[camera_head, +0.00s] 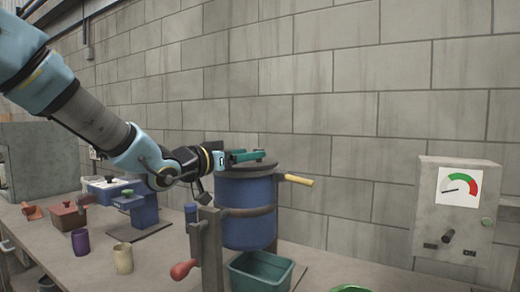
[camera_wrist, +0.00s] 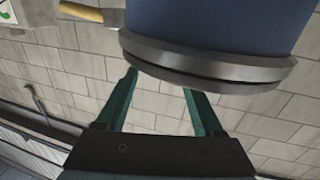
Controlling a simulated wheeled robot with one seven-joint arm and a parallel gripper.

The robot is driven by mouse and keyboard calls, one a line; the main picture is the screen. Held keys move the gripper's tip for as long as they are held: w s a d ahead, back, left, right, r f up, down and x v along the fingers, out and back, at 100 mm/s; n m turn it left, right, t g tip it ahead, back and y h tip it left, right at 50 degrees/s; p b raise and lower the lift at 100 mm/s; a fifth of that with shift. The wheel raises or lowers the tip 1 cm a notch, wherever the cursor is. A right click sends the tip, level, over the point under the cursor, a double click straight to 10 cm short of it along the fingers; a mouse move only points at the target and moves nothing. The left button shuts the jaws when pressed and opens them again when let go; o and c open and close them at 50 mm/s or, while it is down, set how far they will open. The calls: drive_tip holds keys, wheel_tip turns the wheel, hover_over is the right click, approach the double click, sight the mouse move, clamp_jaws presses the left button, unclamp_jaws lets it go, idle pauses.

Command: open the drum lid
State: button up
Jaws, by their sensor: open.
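The drum (camera_head: 245,210) is a blue cylinder held upright in a metal bracket above the bench. Its dark grey lid (camera_head: 262,167) sits on top and looks closed. In the wrist view the lid's rim (camera_wrist: 215,72) shows as a grey band against the blue drum wall (camera_wrist: 215,25), with the picture turned over. My gripper (camera_head: 246,155) is at the lid's top left in the head view, its green fingers reaching over it. In the wrist view my gripper (camera_wrist: 161,84) is open, with nothing between the fingers. I cannot tell whether a finger touches the lid.
A yellow handle (camera_head: 295,179) sticks out right of the drum. A red-knobbed crank (camera_head: 183,269) is on the post at left. A green bin (camera_head: 260,274) stands below. A gauge box (camera_head: 455,212) is at right. Cups (camera_head: 122,258) and a blue press (camera_head: 141,208) are at left.

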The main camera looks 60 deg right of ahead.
sight(259, 149)
drive_tip(key=shift+p+x, duration=0.55)
drive_tip(key=shift+x, duration=1.85)
drive_tip(key=shift+w, duration=0.1)
clamp_jaws()
